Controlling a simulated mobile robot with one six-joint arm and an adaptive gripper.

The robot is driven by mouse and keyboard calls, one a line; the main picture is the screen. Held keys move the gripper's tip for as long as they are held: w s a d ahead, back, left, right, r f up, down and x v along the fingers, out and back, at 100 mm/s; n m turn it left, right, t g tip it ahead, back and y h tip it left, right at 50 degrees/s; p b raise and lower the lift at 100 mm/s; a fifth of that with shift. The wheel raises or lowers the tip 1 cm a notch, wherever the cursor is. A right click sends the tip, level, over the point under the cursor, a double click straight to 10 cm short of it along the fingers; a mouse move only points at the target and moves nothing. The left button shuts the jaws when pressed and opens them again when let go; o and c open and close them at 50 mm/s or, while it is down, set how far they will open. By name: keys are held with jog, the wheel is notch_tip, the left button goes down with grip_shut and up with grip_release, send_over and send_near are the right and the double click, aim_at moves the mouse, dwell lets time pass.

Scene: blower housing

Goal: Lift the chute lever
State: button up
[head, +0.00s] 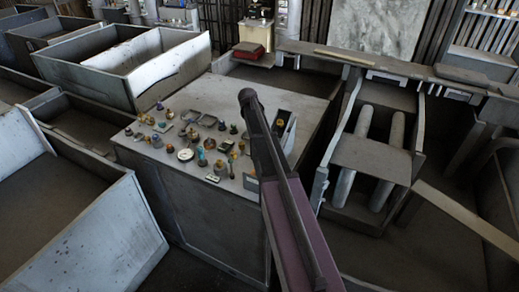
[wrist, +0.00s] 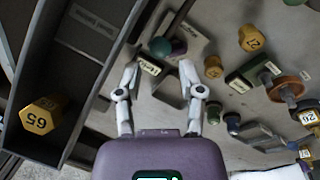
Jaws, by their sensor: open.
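In the wrist view my gripper (wrist: 159,67) is open, its two white fingers apart over the grey worktop. Just beyond is a dark rod (wrist: 178,18) slanting over a grey plate, near a green round knob (wrist: 160,47). I cannot tell whether this is the chute lever; no lever is clearly marked. In the head view my own arm reaches over the worktop (head: 265,90), and the gripper is not distinguishable there.
Several weights and labelled blocks crowd the right, including a yellow weight (wrist: 251,38). In the head view, a bay with two pale rollers (head: 390,150) lies right of the worktop.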

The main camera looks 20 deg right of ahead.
jog(key=shift+s+d+f+b, duration=0.1)
jog(key=shift+d+f+b, duration=0.1)
jog(key=shift+f+b, duration=0.7)
jog(key=shift+d+f+b, duration=0.15)
jog(key=shift+f+b, duration=0.6)
jog(key=shift+f, duration=0.2)
jog(key=shift+s+d+f+b, duration=0.1)
jog(key=shift+d+f+b, duration=0.1)
jog(key=shift+f+b, duration=0.7)
grip_shut()
